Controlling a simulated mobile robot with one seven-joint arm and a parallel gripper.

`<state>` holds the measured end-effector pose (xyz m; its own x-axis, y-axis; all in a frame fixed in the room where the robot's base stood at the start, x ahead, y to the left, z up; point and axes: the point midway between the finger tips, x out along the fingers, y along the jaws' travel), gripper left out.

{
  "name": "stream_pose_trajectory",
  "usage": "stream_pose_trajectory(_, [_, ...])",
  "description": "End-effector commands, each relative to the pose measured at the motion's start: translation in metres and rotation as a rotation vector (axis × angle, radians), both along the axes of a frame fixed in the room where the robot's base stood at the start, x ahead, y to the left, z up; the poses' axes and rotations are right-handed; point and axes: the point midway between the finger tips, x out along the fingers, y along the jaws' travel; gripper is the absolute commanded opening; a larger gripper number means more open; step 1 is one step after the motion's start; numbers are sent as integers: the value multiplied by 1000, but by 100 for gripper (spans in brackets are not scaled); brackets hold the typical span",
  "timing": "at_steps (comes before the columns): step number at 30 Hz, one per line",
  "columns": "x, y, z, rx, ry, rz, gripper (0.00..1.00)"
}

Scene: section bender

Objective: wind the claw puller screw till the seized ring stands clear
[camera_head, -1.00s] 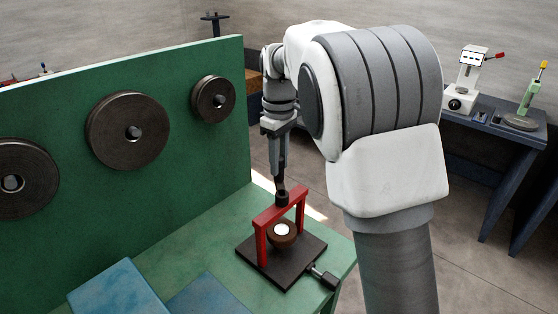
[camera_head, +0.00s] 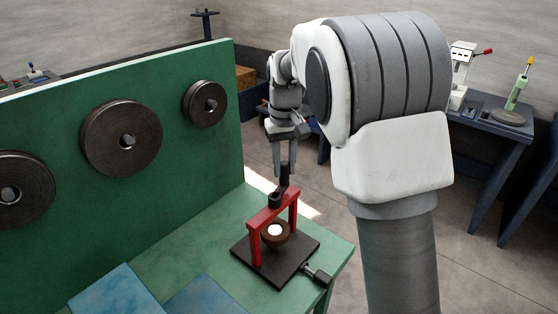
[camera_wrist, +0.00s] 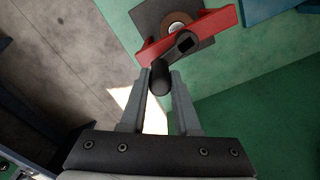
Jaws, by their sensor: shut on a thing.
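The claw puller has a red frame (camera_head: 258,248) standing on a dark base plate (camera_head: 285,270) on the green bench. The brown ring (camera_head: 268,242) with a bright white centre sits under its crossbar; how it meets the base is hard to see. The screw head (camera_head: 274,200) stands above the crossbar and carries a short crank. My gripper (camera_head: 285,168) is above the frame, shut on the upright black crank handle (camera_head: 284,182). In the wrist view, the handle (camera_wrist: 161,80) stands between my fingertips, beside the crossbar (camera_wrist: 220,20).
A green upright panel (camera_head: 60,130) with large dark rollers (camera_head: 105,155) rises at left. Blue plates (camera_head: 115,290) lie at the front left. A black knob (camera_head: 318,275) juts from the base at right. A side bench (camera_head: 490,140) with small machines stands behind my arm.

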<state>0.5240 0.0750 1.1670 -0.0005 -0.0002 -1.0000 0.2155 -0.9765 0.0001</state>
Motion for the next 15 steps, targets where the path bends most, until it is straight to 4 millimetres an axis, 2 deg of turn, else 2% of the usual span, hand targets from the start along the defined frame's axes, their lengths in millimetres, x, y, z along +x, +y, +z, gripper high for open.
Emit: stream_pose_trajectory(15, [-17,-17,1,0,0,-469,0])
